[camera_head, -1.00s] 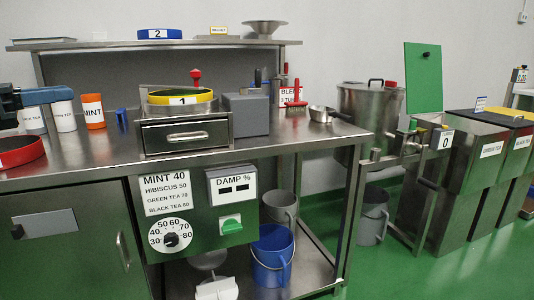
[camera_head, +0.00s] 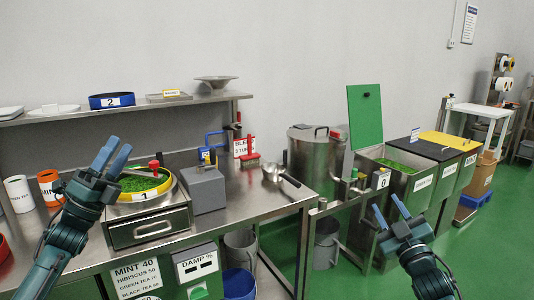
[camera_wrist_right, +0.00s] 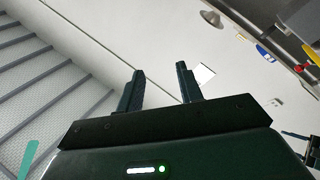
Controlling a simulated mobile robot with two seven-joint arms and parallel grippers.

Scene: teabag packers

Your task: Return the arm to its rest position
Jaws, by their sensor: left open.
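My left gripper (camera_head: 120,145) is in the head view, raised at the left in front of the bench. Its two blue-grey fingers are apart, with nothing seen between them. It overlaps the left edge of the yellow-rimmed sieve marked 1 (camera_head: 165,190), which holds green leaf. My right gripper (camera_head: 385,203) is at the lower right, in front of the bins, with its fingers apart. In the right wrist view the right gripper (camera_wrist_right: 160,69) is open and empty, with pale wall beyond it.
The steel bench (camera_head: 245,208) holds a grey box (camera_head: 206,191), a red-handled brush (camera_head: 250,160) and a metal scoop (camera_head: 273,173). White cup (camera_head: 19,194) and orange mint cup (camera_head: 47,186) stand at left. Right of the bench are a pot (camera_head: 309,153) and bins (camera_head: 422,184). Green floor (camera_head: 485,240) is open at right.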

